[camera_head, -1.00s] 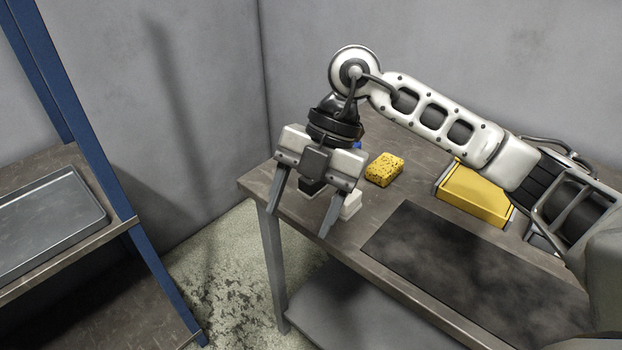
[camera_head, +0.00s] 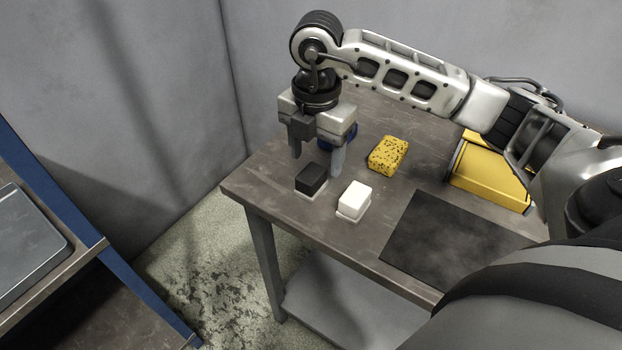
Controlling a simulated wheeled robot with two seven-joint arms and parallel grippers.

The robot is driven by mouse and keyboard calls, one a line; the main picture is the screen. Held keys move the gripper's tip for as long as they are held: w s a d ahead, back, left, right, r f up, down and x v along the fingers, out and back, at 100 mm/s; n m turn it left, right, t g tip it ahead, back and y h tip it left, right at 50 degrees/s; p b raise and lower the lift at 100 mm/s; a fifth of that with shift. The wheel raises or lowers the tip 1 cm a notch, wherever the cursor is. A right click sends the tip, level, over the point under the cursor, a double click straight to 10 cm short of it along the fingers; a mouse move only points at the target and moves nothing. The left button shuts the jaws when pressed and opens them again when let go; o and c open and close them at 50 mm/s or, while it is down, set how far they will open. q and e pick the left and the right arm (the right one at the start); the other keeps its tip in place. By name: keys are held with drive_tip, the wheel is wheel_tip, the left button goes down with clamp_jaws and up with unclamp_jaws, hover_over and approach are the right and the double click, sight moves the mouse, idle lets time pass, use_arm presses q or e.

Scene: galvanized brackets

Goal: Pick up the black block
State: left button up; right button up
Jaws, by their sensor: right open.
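The black block (camera_head: 311,179) sits on the workbench (camera_head: 272,190) near its left corner, with a pale edge showing along its base. My right gripper (camera_head: 316,172) is open, fingers pointing down, just behind and above the black block in the picture. Its fingers appear on either side of the block's far part; I cannot tell whether they touch it. Nothing is held between the fingers. My left gripper is not in view.
A white block (camera_head: 354,200) stands close to the right of the black block. A blue object (camera_head: 350,134) is partly hidden behind the gripper. A yellow sponge (camera_head: 388,155), dark mat (camera_head: 450,242) and yellow box (camera_head: 489,178) lie further right. A shelf with a metal tray (camera_head: 28,245) is at left.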

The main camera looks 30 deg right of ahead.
sight(311, 173)
drive_tip(key=shift+w+a+f+p, duration=0.1)
drive_tip(key=shift+w+f+p, duration=0.1)
drive_tip(key=shift+f, duration=1.4)
drive_tip(key=shift+w+a+f+p, duration=0.1)
drive_tip(key=shift+w+f+p, duration=0.1)
drive_tip(key=shift+f, duration=1.35)
drive_tip(key=shift+c, duration=0.3)
drive_tip(key=c, duration=1)
